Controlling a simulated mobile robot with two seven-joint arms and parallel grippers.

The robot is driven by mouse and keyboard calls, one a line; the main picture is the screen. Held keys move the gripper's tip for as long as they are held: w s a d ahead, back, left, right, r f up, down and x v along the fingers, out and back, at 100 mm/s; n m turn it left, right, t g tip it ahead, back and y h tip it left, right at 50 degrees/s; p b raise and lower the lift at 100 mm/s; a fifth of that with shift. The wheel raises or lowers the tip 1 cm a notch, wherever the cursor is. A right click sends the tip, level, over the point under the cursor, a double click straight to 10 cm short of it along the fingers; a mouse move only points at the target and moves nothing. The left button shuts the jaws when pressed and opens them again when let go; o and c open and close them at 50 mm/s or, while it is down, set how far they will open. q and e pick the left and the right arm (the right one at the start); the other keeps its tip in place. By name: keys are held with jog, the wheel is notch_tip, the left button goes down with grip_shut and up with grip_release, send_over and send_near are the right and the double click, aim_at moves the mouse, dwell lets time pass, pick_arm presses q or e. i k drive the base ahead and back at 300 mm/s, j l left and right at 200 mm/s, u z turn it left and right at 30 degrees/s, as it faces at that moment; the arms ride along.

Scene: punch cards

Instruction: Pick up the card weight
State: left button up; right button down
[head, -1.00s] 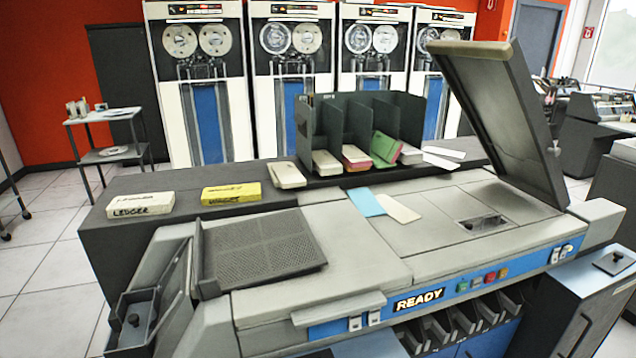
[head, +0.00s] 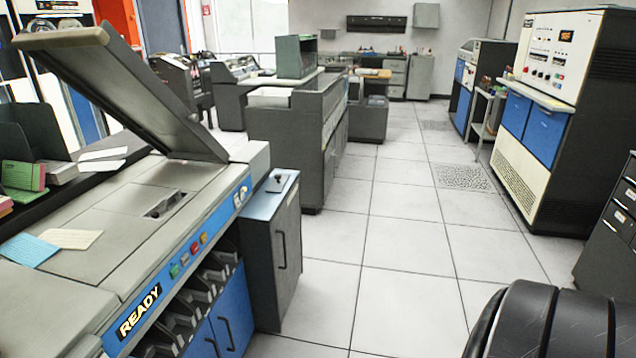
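A small flat plate with a dark knob, which looks like the card weight (head: 277,182), lies on the blue top of a narrow grey cabinet (head: 272,240) at the right end of the card machine in the head view. It is small here, so its details are hard to tell. Neither of my grippers is in view.
The card machine (head: 120,240) with its raised lid (head: 125,85) fills the left side. Blue and cream cards (head: 70,239) lie on it. Open tiled floor (head: 400,250) stretches right of the cabinet. A cream and blue console (head: 545,110) stands at the right.

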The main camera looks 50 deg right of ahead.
aim_at(277, 185)
jog(key=z, duration=1.3)
jog(key=i+l+u, duration=0.1)
jog(key=i+l, duration=0.15)
jog(key=i, duration=0.25)
jog(key=i+l, duration=0.3)
jog(key=i, duration=0.2)
jog(key=i+l+u, duration=0.15)
jog(key=i+l, duration=0.15)
jog(key=i, duration=0.15)
